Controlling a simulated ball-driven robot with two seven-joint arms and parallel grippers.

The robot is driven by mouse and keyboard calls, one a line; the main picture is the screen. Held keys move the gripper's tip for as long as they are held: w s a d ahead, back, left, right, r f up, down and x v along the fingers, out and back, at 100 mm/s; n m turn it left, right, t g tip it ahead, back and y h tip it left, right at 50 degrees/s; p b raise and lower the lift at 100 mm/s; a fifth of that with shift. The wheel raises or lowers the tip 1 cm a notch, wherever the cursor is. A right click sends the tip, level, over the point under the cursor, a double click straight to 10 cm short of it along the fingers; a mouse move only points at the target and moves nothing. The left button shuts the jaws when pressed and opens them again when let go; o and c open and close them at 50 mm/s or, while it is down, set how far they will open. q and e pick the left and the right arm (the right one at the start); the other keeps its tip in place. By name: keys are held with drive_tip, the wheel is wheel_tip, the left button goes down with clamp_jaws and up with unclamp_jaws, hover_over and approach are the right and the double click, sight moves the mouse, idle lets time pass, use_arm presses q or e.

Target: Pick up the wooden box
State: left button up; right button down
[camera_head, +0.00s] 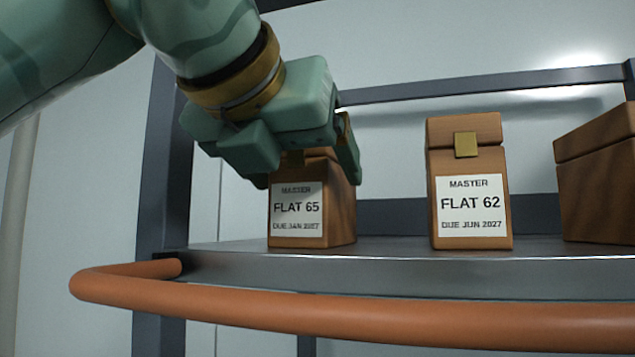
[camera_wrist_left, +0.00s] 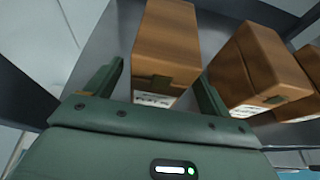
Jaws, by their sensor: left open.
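Several wooden boxes stand on a metal shelf. The left box (camera_head: 312,222) has a white label reading "FLAT 65". The middle box (camera_head: 469,204) reads "FLAT 62" and has a brass clasp. A third box (camera_head: 600,180) is partly cut off at the right edge. My left gripper (camera_head: 305,180) is open above and around the top of the FLAT 65 box, hiding much of its lid. In the left wrist view, that box (camera_wrist_left: 167,50) lies between the two spread fingers (camera_wrist_left: 155,85), with space visible beside it. Its contact with the fingers cannot be told. My right gripper is not in view.
The metal shelf (camera_head: 400,262) has a dark post (camera_head: 165,170) at left and a rear rail. An orange handle bar (camera_head: 350,316) runs along its front. Another box (camera_wrist_left: 262,65) is close to the right finger in the left wrist view. Gaps separate the boxes.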

use_arm(q)
drive_tip(key=x, duration=0.3)
drive_tip(key=shift+w+d+p, duration=0.1)
drive_tip(key=shift+w+p, duration=0.3)
drive_tip(key=shift+s, duration=0.3)
drive_tip(key=c, duration=1.3)
drive_tip(key=shift+w+r, duration=0.1)
drive_tip(key=shift+w, duration=0.05)
drive_tip(key=shift+c, duration=0.5)
drive_tip(key=shift+r, duration=0.1)
